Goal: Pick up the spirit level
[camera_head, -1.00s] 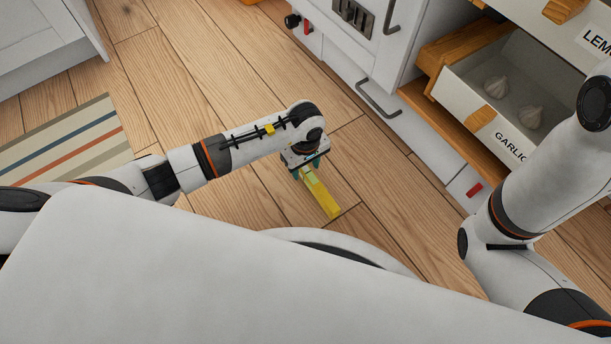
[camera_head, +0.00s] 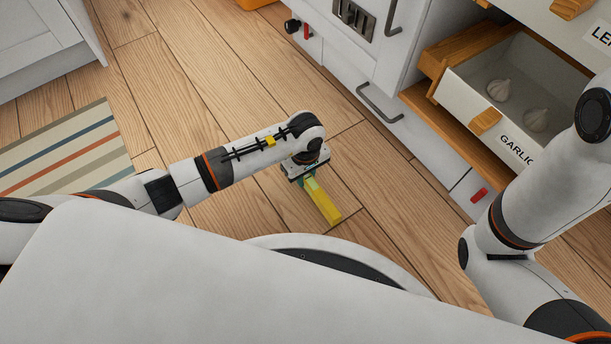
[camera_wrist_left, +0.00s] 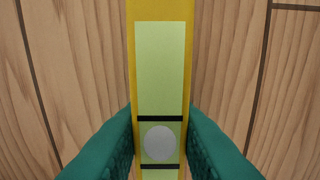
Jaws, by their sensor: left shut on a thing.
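The spirit level is a yellow bar (camera_head: 325,202) with a pale green panel, seen in the head view below my left wrist. In the left wrist view the spirit level (camera_wrist_left: 160,70) runs upright through the middle, with two black lines and a pale round spot on the green panel. My left gripper (camera_wrist_left: 160,145) has teal fingers pressed on both sides of it. In the head view my left gripper (camera_head: 307,180) is partly hidden under the wrist. The arm on the right shows, but its gripper is out of view.
The wooden floor (camera_head: 230,90) around the level is clear. White cabinets (camera_head: 400,120) stand at the upper right, with an open drawer (camera_head: 470,95) holding garlic bulbs. A small red object (camera_head: 479,195) is by the cabinet's lower edge. A striped rug (camera_head: 70,150) lies at the left.

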